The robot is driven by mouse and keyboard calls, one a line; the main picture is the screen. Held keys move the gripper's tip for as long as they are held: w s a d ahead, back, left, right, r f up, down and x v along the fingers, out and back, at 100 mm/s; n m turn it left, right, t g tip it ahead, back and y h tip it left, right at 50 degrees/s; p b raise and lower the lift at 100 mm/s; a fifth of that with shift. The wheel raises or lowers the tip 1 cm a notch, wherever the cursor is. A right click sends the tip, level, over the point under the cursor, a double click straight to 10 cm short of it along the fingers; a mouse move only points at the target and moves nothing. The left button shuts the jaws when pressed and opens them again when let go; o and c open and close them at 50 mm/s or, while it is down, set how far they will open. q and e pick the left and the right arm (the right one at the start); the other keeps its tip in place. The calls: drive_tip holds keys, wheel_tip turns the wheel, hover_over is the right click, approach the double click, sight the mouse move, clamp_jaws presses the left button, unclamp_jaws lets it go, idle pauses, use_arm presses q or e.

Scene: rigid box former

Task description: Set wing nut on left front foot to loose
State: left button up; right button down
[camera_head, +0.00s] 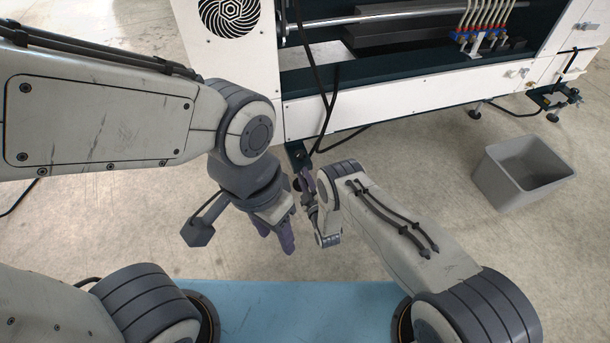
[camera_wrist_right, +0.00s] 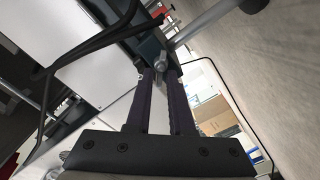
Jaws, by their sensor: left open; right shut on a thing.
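The left front foot shows in the right wrist view as a metal rod (camera_wrist_right: 208,22) through a dark bracket (camera_wrist_right: 151,47), with a round pad at the top edge. A small grey wing nut (camera_wrist_right: 161,62) sits at the bracket, between the tips of my right gripper (camera_wrist_right: 161,74), which is shut on it. In the head view my right gripper (camera_head: 306,176) is at the machine's lower corner bracket (camera_head: 295,153); the nut is too hidden there to make out. My left gripper (camera_head: 278,234) is open and empty, with purple fingers, left of and below the right one.
The white machine (camera_head: 365,108) stands in front of me with black cables (camera_head: 328,110) hanging near the foot. A grey bin (camera_head: 520,172) stands on the floor at the right. The floor between bin and right arm is clear. My blue base top lies below.

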drive_tip(key=n, duration=0.4)
drive_tip(key=f+n, duration=0.1)
drive_tip(key=n, duration=0.4)
drive_tip(key=shift+s+f, duration=0.1)
drive_tip(key=shift+f, duration=0.05)
drive_tip(key=shift+d+n, duration=0.1)
drive_tip(key=shift+n, duration=0.3)
drive_tip(key=c, duration=1)
unclamp_jaws()
drive_tip(key=p+v, duration=0.5)
drive_tip(key=v, duration=0.5)
drive_tip(key=shift+s, duration=0.2)
